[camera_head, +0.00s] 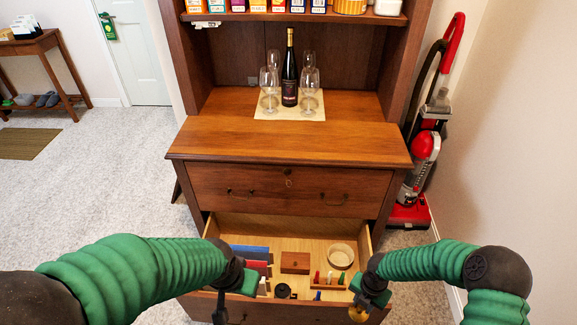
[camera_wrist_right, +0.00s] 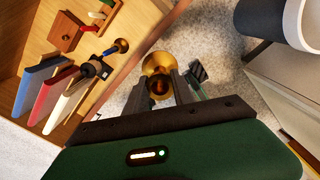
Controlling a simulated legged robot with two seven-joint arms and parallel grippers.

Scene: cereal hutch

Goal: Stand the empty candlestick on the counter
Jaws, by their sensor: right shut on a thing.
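My right gripper (camera_head: 372,290) is at the front right corner of the open drawer (camera_head: 365,245). In the right wrist view its fingers (camera_wrist_right: 165,88) are shut on a brass candlestick (camera_wrist_right: 157,62), with carpet behind it. No candle shows in it. In the head view a little brass (camera_head: 357,286) shows beside the gripper. The counter (camera_head: 290,140) is the wooden top above the drawers. My left gripper (camera_head: 242,282) is by the drawer's left side; its fingertips are not clear. Another brass piece (camera_wrist_right: 121,45) shows inside the drawer in the wrist view.
The counter's front is clear. A wine bottle (camera_head: 290,75) and several glasses stand on a mat (camera_head: 313,113) at its back. The drawer holds a wooden box (camera_head: 295,262), a bowl (camera_head: 341,256), books (camera_head: 250,250) and a dark round thing (camera_head: 283,290). A red vacuum (camera_head: 425,150) stands right.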

